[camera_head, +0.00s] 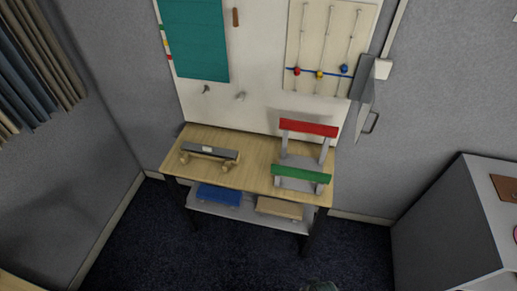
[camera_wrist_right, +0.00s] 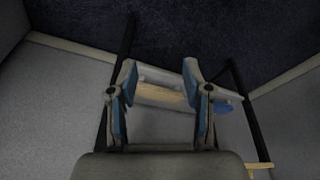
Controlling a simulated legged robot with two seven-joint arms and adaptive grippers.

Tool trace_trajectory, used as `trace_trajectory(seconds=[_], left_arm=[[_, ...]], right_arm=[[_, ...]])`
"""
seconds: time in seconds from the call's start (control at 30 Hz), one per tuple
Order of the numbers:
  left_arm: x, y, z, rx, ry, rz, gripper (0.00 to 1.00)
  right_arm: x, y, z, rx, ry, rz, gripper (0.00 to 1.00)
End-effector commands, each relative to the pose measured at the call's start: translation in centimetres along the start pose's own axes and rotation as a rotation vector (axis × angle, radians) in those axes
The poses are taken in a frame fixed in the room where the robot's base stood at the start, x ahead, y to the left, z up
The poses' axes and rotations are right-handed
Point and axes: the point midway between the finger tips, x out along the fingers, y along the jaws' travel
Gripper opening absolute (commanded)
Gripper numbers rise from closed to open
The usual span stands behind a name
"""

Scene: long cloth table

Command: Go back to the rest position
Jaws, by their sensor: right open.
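My right gripper (camera_wrist_right: 158,72) shows in the right wrist view with its two blue-padded fingers spread apart. It is open, and nothing is held between the fingers. Behind them, farther off, are the shelf and dark legs of a wooden workbench. In the head view the workbench (camera_head: 230,174) stands against the wall. Only a small dark piece shows at the bottom edge of the head view, and I cannot tell which part it is. My left gripper is in neither view.
The bench top holds a grey-topped wooden piece (camera_head: 210,153) and a rack with red (camera_head: 309,127) and green (camera_head: 300,174) bars. Blue (camera_head: 219,195) and tan (camera_head: 279,208) boxes sit below. A grey cabinet (camera_head: 450,235) stands right. Dark carpet (camera_head: 250,255) before the bench is clear.

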Motion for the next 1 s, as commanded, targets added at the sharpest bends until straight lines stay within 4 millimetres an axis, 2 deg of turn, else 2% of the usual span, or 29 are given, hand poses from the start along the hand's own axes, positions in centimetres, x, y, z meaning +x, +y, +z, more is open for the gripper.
trace_trajectory(seconds=[0.17, 0.27, 0.3, 0.4, 0.5, 0.6, 0.7, 0.83, 1.0], left_arm=[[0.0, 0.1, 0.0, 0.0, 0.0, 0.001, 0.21], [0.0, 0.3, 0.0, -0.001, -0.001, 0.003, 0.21], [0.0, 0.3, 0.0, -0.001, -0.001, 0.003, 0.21], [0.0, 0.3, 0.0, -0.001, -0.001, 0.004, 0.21], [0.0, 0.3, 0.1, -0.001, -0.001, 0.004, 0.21], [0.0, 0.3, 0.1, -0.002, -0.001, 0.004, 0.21], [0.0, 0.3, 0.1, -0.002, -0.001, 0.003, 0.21], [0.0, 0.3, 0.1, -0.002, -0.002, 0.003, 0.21], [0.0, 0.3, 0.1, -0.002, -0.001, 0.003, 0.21]], right_arm=[[7.7, -0.5, 3.5, -0.006, -0.041, -0.004, 0.5], [12.9, -0.7, 7.2, -0.011, -0.069, -0.007, 0.5], [14.9, -0.8, 9.1, -0.013, -0.081, -0.008, 0.5], [18.9, -1.1, 14.2, -0.02, -0.109, -0.012, 0.5], [21.5, -1.1, 19.2, -0.026, -0.133, -0.014, 0.5], [22.8, -1.1, 23.3, -0.031, -0.151, -0.015, 0.5], [23.2, -1.1, 26.1, -0.035, -0.161, -0.016, 0.5], [23.3, -1.1, 27.8, -0.037, -0.167, -0.017, 0.5], [23.3, -1.1, 28.0, -0.037, -0.167, -0.017, 0.5]])
